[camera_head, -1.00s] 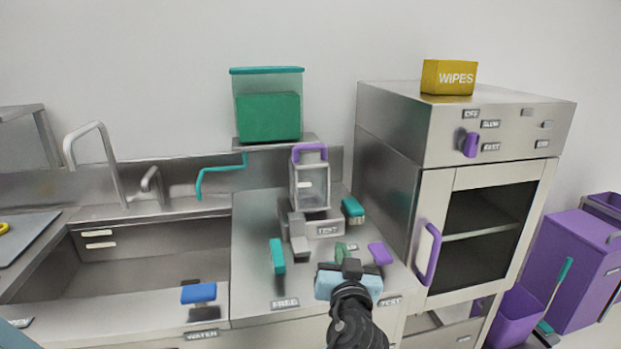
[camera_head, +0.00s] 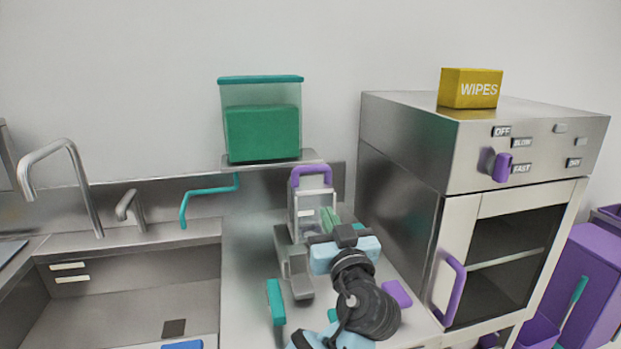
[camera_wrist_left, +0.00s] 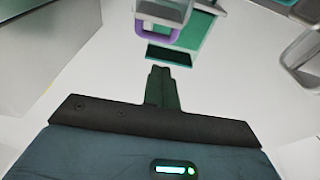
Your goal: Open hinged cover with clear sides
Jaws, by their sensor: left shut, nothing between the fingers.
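The small hinged cover with clear sides (camera_head: 305,212) stands upright and looks closed on the counter, with a purple handle (camera_head: 311,174) on top. The handle also shows in the left wrist view (camera_wrist_left: 158,32), beyond the fingertips. My left gripper (camera_head: 330,216) reaches in from below, in front of the cover's lower right side. Its green fingers are shut together and empty, also in the left wrist view (camera_wrist_left: 160,80). The fingers overlap the cover's edge in the head view; I cannot tell if they touch it. My right gripper is not in view.
A grey lever block (camera_head: 295,272) and a teal block (camera_head: 275,300) stand left of my arm, a purple block (camera_head: 397,293) right. A steel cabinet (camera_head: 400,150) bounds the right side. A teal-lidded container (camera_head: 261,120) stands behind. The sink (camera_head: 130,300) lies left.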

